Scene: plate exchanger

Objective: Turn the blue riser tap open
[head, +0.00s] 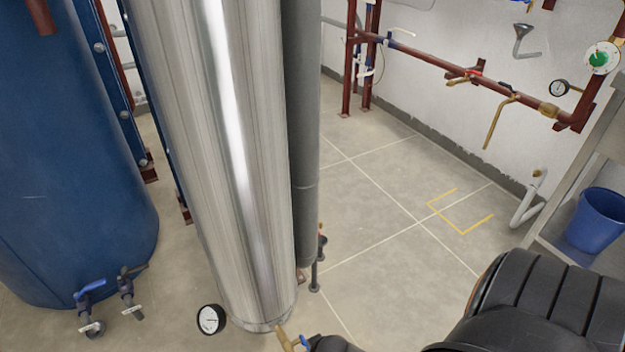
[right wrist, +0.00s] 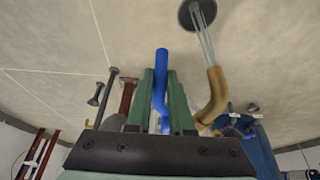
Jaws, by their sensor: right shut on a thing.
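The blue lever of a brass tap shows at the bottom edge of the head view (head: 303,341), low beside the foot of the shiny metal cylinder. Its brass body (head: 283,338) sticks up just left of it. In the right wrist view the blue lever (right wrist: 161,75) stands between the green fingers of my right gripper (right wrist: 161,90), which is shut on it. A bent brass spout (right wrist: 215,95) is right of the fingers, with pale see-through streaks running from its mouth to a dark disc (right wrist: 197,14). The tap's body is partly hidden by the gripper. My left gripper is out of view.
The shiny cylinder (head: 215,150) and a grey pipe (head: 300,120) stand close by. A round gauge (head: 211,319) is left of the tap. A blue tank (head: 70,170) with another blue-handled tap (head: 90,288) stands left.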

